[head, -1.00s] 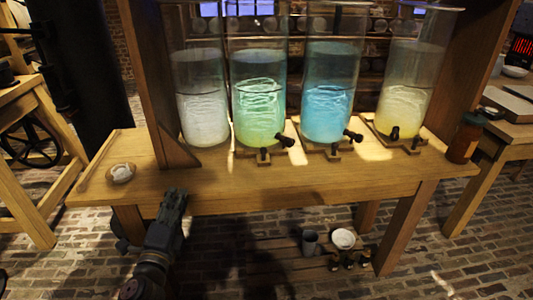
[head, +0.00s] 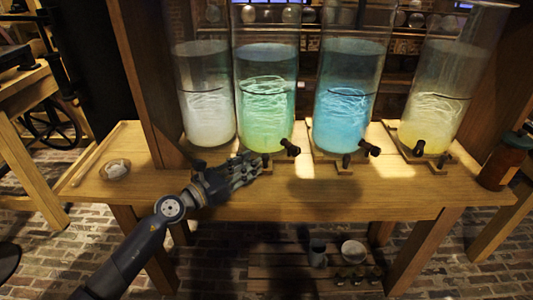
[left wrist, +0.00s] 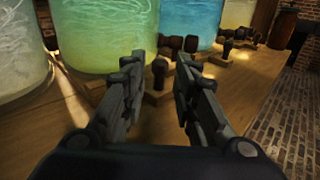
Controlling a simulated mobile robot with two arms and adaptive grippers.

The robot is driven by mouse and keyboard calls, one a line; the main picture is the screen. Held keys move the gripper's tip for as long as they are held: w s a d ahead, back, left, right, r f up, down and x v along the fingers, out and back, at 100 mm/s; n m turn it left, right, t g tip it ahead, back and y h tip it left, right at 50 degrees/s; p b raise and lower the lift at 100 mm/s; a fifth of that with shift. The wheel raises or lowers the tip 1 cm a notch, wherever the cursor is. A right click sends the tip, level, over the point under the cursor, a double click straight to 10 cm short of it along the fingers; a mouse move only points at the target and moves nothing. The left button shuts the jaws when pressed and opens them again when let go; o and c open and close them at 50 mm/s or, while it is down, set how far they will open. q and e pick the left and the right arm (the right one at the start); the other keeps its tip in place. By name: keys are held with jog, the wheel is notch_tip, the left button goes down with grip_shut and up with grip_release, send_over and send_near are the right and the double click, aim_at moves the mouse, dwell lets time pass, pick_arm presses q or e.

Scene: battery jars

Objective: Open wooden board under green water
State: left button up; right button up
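The jar of green water (head: 266,112) stands on the wooden table, second from the left. In the left wrist view the green jar (left wrist: 108,35) is just beyond my fingers. Under its front is a small wooden board (left wrist: 160,97) with a dark upright knob (left wrist: 159,72). A dark tap (head: 290,147) sticks out beside it. My left gripper (head: 252,162) reaches over the table's front to the board and hides part of it. In the left wrist view my left gripper (left wrist: 157,68) is open, with the knob seen between its fingertips; contact cannot be told. My right gripper is not in view.
White (head: 208,112), blue (head: 343,112) and yellow (head: 437,112) jars stand alongside, the blue and yellow with boards and taps. A small dish (head: 116,169) is on the table's left end, a brown jar (head: 503,162) at right. The table front (head: 400,192) is clear.

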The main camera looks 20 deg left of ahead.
aim_at(265, 154)
pick_arm(q)
jog(key=x, duration=0.6)
jog(key=shift+w+d, duration=0.2)
jog(key=shift+w, duration=0.15)
jog(key=shift+c, duration=0.4)
grip_shut()
